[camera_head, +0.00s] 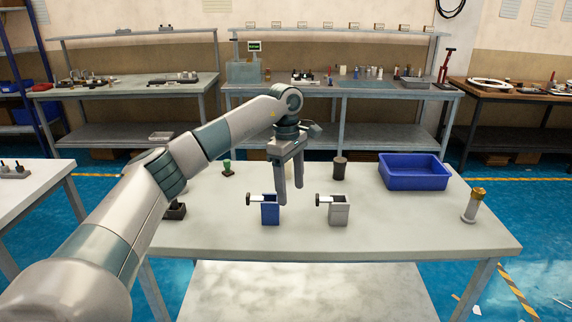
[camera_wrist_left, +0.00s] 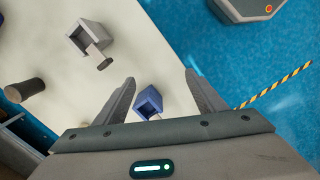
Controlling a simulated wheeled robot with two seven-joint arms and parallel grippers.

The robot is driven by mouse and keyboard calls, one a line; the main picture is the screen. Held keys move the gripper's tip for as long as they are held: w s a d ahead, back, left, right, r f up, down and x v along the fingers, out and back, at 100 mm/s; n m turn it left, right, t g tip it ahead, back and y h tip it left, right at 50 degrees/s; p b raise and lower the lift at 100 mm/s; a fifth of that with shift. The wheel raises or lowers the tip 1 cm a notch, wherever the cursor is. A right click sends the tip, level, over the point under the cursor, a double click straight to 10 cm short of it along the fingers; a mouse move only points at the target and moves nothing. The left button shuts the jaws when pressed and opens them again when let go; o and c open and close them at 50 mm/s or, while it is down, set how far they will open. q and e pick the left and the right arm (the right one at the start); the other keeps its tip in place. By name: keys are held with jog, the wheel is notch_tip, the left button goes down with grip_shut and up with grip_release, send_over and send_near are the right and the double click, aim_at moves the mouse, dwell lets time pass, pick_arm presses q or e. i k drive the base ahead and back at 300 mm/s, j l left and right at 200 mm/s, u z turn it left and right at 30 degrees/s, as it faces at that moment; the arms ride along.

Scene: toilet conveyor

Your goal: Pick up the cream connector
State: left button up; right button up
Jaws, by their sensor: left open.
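A cream tube with a gold top (camera_head: 472,206) stands upright near the right end of the table; it best fits the cream connector, though I cannot be sure. A pale grey open block with a dark-tipped side peg (camera_head: 338,213) stands right of centre; it also shows at the upper left of the left wrist view (camera_wrist_left: 85,36). My left gripper (camera_head: 291,194) is open and empty, pointing down above the table, close to a similar blue block (camera_head: 270,212). In the left wrist view the blue block (camera_wrist_left: 149,101) shows between the fingers. My right gripper is out of view.
A blue bin (camera_head: 413,185) stands at the table's back right. A dark cylinder (camera_head: 340,170), a green-topped piece (camera_head: 227,168) and a dark block (camera_head: 175,211) are also on the table (camera_head: 400,235). The front right of the tabletop is clear.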

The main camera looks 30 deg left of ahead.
aim_at(288, 166)
jog(key=i+j, duration=0.95)
jog(key=i, duration=0.1)
